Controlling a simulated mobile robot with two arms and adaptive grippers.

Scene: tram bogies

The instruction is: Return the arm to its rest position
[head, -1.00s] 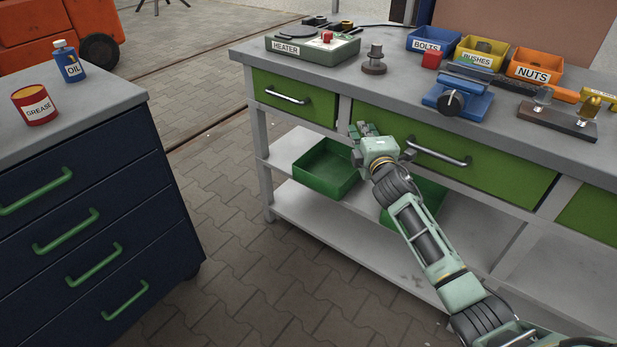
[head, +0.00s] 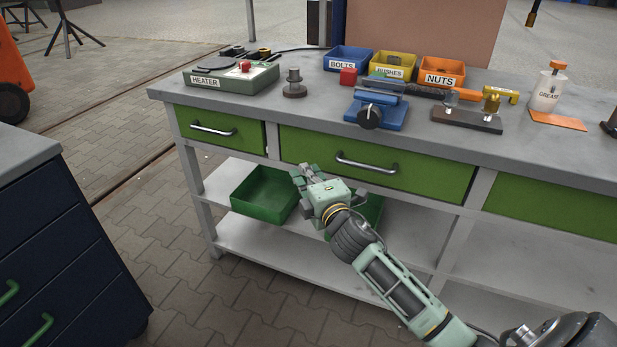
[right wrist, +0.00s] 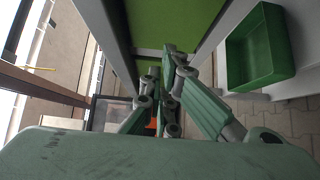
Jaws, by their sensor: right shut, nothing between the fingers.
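My right arm comes in from the lower right in the head view. Its gripper (head: 304,174) is shut and empty, in front of the workbench (head: 150,95), below the tabletop and near the green drawers. In the right wrist view the fingers of my right gripper (right wrist: 168,100) are together with nothing between them. A green bin (head: 262,192) on the bench's shelf is just left of the gripper in the head view; it also shows at the upper right of the right wrist view (right wrist: 258,48). My left gripper is not in view.
A second green bin (head: 372,212) is partly hidden behind my right arm. The bench top holds a heater (head: 232,77), a blue vise (head: 376,112), part bins and a cream bottle (head: 548,92). A dark blue cabinet (head: 60,240) stands at left, with open floor between.

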